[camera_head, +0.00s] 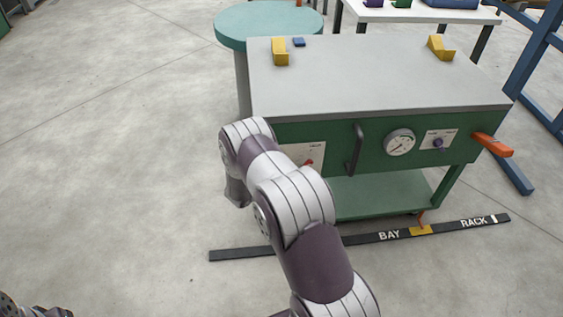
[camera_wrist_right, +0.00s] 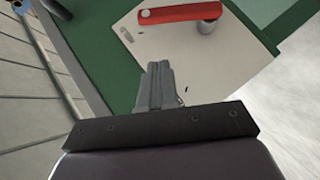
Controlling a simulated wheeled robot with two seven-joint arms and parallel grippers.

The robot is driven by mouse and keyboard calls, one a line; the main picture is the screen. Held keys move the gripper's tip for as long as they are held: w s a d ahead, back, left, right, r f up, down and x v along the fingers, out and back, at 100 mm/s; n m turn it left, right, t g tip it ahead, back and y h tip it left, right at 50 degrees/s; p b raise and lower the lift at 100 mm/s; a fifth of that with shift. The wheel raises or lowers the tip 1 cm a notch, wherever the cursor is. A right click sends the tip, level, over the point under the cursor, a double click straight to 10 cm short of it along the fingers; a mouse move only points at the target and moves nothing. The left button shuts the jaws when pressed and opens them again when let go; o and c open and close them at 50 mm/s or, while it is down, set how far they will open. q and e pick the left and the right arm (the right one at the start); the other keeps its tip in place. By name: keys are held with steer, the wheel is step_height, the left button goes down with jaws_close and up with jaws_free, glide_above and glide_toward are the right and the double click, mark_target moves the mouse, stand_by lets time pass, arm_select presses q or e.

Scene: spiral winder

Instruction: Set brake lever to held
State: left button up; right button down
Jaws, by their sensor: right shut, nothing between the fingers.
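A red lever (camera_wrist_right: 195,12) with a grey round pivot (camera_wrist_right: 209,10) sits on a white plate (camera_wrist_right: 205,55) on the green panel in the wrist view. In the head view its red end (camera_head: 309,163) shows on the white plate (camera_head: 300,150) at the panel's left, partly hidden by my right arm. I cannot read the plate's label, so I cannot confirm it is the brake lever. My right gripper (camera_wrist_right: 158,68) is shut and empty, over the plate and below the lever in the picture. In the head view my right arm hides it.
The grey-topped green cabinet (camera_head: 370,75) also carries a dark vertical handle (camera_head: 355,150), a gauge (camera_head: 399,142), a purple knob (camera_head: 438,143) and an orange handle (camera_head: 492,144) at its right edge. A round teal table (camera_head: 265,18) stands behind left. The floor at left is clear.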

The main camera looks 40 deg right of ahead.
arm_select(q)
steer(key=shift+s+d+r+p, duration=0.25)
steer(key=shift+s+r+p, duration=0.05)
steer(key=shift+r, duration=0.15)
steer(key=shift+s+d+r+p, duration=0.2)
steer(key=shift+s+r+p, duration=0.05)
steer(key=shift+r, duration=0.2)
arm_select(e)
steer(key=v, duration=0.7)
steer(key=shift+s+r, duration=0.3)
steer(key=shift+s, duration=0.15)
